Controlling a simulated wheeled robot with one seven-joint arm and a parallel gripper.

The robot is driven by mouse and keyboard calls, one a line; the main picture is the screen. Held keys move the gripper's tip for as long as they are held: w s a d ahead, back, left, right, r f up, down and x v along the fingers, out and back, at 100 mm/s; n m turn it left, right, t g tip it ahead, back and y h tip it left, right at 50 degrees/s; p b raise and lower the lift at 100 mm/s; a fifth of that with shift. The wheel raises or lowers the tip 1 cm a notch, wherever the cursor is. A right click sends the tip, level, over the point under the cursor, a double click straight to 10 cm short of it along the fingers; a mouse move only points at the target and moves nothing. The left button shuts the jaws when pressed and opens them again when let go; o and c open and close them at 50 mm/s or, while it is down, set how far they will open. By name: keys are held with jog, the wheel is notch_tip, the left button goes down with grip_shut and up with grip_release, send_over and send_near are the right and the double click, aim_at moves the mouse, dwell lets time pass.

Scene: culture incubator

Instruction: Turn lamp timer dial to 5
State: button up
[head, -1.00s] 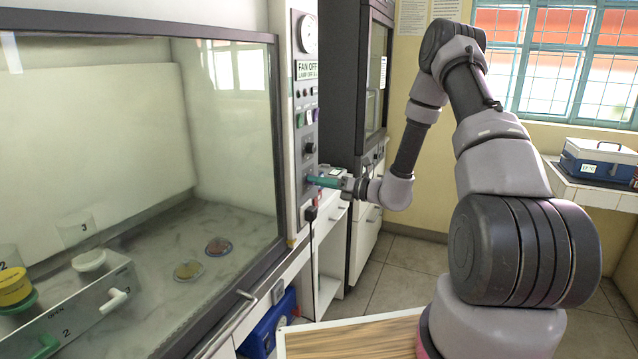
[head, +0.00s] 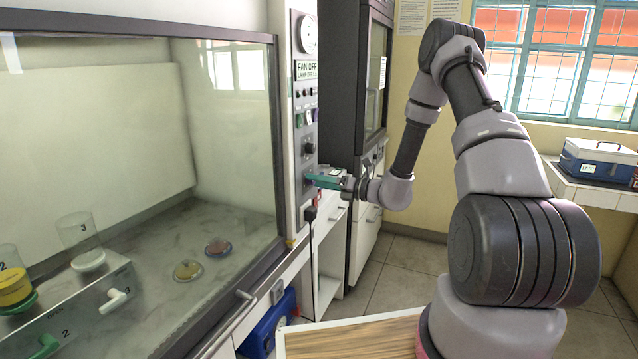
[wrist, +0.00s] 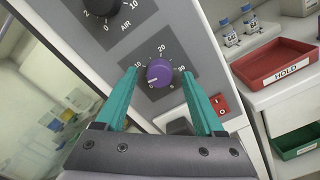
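A purple round dial (wrist: 159,73) sits on a dark plate on the grey panel in the wrist view. Numbers including 10, 20 and 30 ring it, and a small pale mark shows at its lower left. Its name label is not readable. My gripper (wrist: 160,76) has its two teal fingers on either side of the dial, with a gap on both sides, so it is open and not clamped on it. In the head view my gripper (head: 312,178) is at the front of the control panel (head: 304,130), hiding the dial there.
A black AIR knob (wrist: 101,5) is above left of the dial and a red switch (wrist: 220,104) is to its lower right. A red HOLD tray (wrist: 275,66) and small bottles stand at right. The glass-fronted cabinet (head: 278,120) is left of the panel.

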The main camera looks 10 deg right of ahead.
jog(key=v, duration=1)
jog(key=shift+s+d, duration=0.25)
jog(key=shift+d, duration=0.1)
jog(key=s+a+r+n+g+h, duration=0.2)
jog(key=s+a+r+n+g, duration=0.25)
jog(key=s+r+n, duration=0.3)
jog(key=s+a+r+n+g+h, duration=0.25)
jog(key=s+r+n+g, duration=0.35)
jog(key=n, duration=0.3)
jog(key=s+d+r+n+t+h, duration=0.4)
jog(key=s+r+n, duration=0.2)
jog(key=s+r, duration=0.1)
jog(key=s+d+r+n+t+h, duration=0.3)
jog(key=s+r+n+h, duration=0.1)
jog(key=s+r+n, duration=0.2)
jog(key=shift+s+d+r+t, duration=0.35)
jog(key=shift+s+d+r, duration=0.1)
jog(key=shift+r, duration=0.25)
